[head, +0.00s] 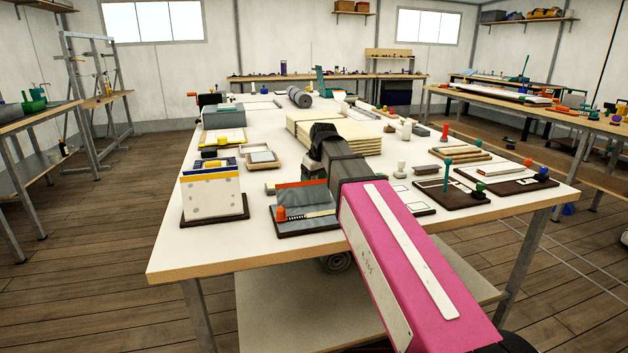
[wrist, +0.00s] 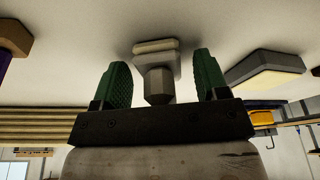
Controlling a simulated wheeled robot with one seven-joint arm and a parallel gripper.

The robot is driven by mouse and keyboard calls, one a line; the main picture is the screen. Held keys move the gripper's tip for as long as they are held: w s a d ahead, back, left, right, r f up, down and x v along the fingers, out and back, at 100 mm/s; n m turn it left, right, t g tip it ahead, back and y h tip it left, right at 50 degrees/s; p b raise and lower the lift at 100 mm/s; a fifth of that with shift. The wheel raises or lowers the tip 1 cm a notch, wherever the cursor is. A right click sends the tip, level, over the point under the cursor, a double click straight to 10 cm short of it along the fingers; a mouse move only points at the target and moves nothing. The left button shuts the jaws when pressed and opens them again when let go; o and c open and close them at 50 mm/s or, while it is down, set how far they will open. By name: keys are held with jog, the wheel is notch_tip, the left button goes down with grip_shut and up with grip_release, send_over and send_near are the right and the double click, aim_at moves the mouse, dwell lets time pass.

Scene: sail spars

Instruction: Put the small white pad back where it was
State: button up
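In the wrist view my gripper (wrist: 160,80) has its two green fingers apart. Between them shows a small knobbed piece with a pale, white-looking pad (wrist: 156,46), a grey block and a faceted grey stem. Clear gaps show between the stem and both fingers, so nothing is gripped. The wrist picture is upside down, with the table surface at the top. In the head view my pink and dark arm reaches over the table and hides the gripper. I cannot identify this padded piece there. A similar small white knobbed piece (head: 401,168) stands right of my arm.
The white table (head: 190,255) holds a plywood stack (head: 350,138) behind my wrist. A framed tray (head: 262,157), a spotted cream panel (head: 213,197) and a dark-based stand (head: 305,218) lie left of the arm. Brown boards (head: 455,198) lie right. The front left table edge is clear.

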jog(key=v, duration=1.2)
jog(key=shift+r, duration=0.2)
